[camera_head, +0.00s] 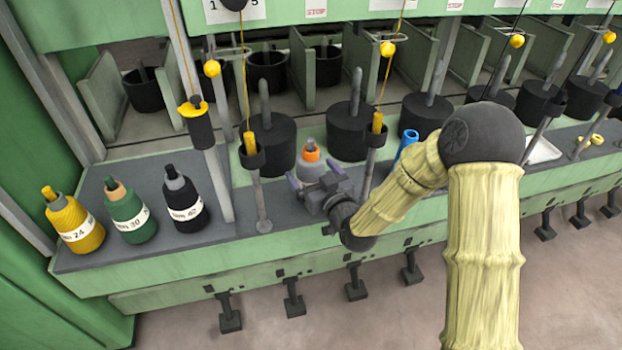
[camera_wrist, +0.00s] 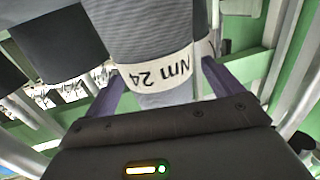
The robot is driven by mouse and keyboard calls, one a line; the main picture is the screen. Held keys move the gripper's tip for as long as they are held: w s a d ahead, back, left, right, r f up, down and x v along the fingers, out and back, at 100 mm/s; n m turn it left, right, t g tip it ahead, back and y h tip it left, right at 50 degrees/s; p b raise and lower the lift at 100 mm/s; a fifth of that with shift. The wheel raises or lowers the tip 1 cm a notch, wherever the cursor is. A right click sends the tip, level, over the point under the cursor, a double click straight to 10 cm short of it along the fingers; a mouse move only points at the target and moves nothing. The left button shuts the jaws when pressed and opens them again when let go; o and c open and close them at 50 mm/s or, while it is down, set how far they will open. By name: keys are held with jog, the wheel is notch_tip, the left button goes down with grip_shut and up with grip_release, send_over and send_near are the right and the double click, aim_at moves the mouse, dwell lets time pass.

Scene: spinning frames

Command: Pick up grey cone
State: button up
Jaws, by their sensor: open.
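The grey cone (camera_head: 309,170) with an orange tip stands on the machine's dark shelf, partly hidden behind my gripper (camera_head: 314,176). In the wrist view the grey cone (camera_wrist: 160,32) appears upside down with a white "Nm 24" label. The purple fingers of my gripper (camera_wrist: 163,74) are open, one on each side of the cone's labelled lower end. I cannot tell whether either finger touches it.
Yellow (camera_head: 75,222), green (camera_head: 126,214) and black (camera_head: 184,202) labelled cones stand on the shelf at left. A metal post (camera_head: 260,195) rises just left of my gripper. A blue-tipped cone (camera_head: 406,142) is to the right, partly behind my arm. Dark bobbins (camera_head: 268,143) stand behind.

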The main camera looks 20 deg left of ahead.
aim_at(310, 139)
jog(key=shift+w+a, duration=0.5)
jog(key=shift+w, duration=0.05)
jog(key=c, duration=1.4)
jog(key=shift+o, duration=0.2)
jog(key=shift+r, duration=0.15)
notch_tip(310, 139, up, 10)
jog(key=shift+f+p, duration=0.1)
jog(key=shift+p, duration=1.05)
